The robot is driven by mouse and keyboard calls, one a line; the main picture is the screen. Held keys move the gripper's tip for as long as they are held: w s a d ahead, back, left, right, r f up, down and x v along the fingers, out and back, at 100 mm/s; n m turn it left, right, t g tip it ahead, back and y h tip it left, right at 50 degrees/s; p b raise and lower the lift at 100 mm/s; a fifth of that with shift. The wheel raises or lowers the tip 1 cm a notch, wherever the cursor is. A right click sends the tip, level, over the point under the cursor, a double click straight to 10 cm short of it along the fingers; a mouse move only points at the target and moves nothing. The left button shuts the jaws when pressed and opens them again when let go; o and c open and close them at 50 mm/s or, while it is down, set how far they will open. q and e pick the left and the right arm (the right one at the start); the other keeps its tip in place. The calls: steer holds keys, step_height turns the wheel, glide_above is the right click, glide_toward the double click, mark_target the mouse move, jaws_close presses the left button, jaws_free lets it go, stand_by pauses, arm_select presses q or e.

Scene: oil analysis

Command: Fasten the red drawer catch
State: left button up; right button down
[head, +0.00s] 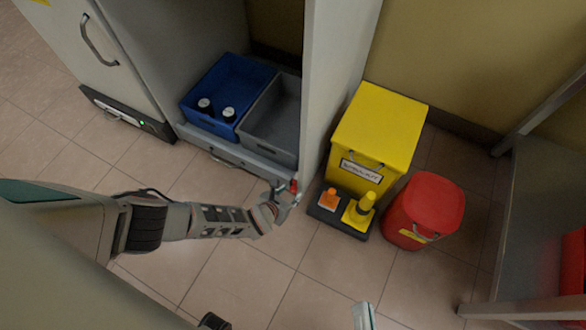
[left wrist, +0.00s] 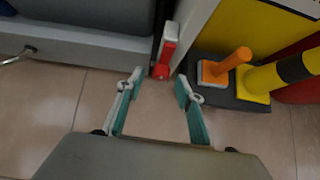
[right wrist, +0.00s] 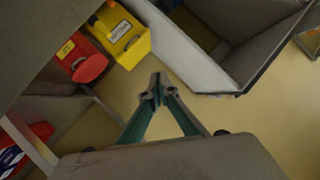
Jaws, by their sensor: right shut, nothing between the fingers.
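The red drawer catch (head: 294,186) sits at the right end of the low grey drawer front (head: 236,157), beside the cabinet's side panel. The left wrist view shows its red body (left wrist: 165,56) with a pale upper end, upright against the frame; I cannot tell whether it is latched. My left gripper (head: 281,199) is at the catch, partly covering its surroundings in the head view. In the left wrist view, its open fingers (left wrist: 160,82) are spread just short of the catch, with nothing between them. My right gripper (right wrist: 157,92) is shut and empty, away from the catch.
A blue crate (head: 206,122) with two dark-bodied, white-topped containers and a grey crate (head: 270,147) stand above the drawer front. Right of the panel are a yellow bin (head: 378,125), a dark base with orange and yellow posts (head: 324,217), and a red bin (head: 428,203).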

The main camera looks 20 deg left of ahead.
arm_select(q)
steer(key=shift+w+f, duration=0.35)
steer(key=shift+f, duration=0.1)
steer(key=shift+w+r, duration=0.15)
steer(key=shift+w, duration=0.1)
arm_select(e)
steer(key=shift+a+m, duration=0.35)
steer(key=shift+m, duration=0.25)
arm_select(q)
jaws_close()
steer(key=shift+s, duration=0.1)
arm_select(e)
steer(key=shift+s, duration=0.1)
arm_select(q)
steer(key=shift+a+n+h+b, duration=0.1)
steer(key=shift+n+h+b, duration=0.25)
steer(key=shift+h, duration=0.55)
arm_select(e)
steer(key=shift+a+r, duration=0.1)
steer(key=shift+a, duration=0.05)
arm_select(q)
steer(key=shift+n+h, duration=0.25)
steer(key=shift+h, duration=0.05)
